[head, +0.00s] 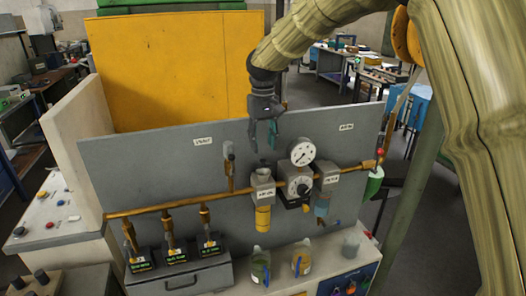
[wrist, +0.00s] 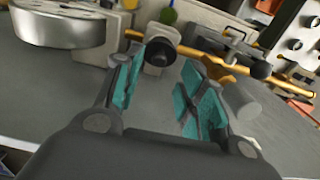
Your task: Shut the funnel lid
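My gripper (head: 264,138) hangs down in front of the grey panel, above the left regulator unit (head: 263,190) with the yellow bowl. In the wrist view my gripper (wrist: 160,82) is open, its teal finger pads apart with nothing between them. A dark round piece (wrist: 162,44) on a pale block shows beyond the fingertips; it appears to be the funnel top on that unit. In the head view a small grey piece (head: 262,165) sits on top of the unit, just below the fingers. I cannot clearly make out the lid or its angle.
A round pressure gauge (head: 302,152) stands close right of the gripper, and a small grey valve (head: 229,152) close left. A brass pipe (head: 165,206) crosses the panel (head: 130,170). Two jugs (head: 260,266) stand below.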

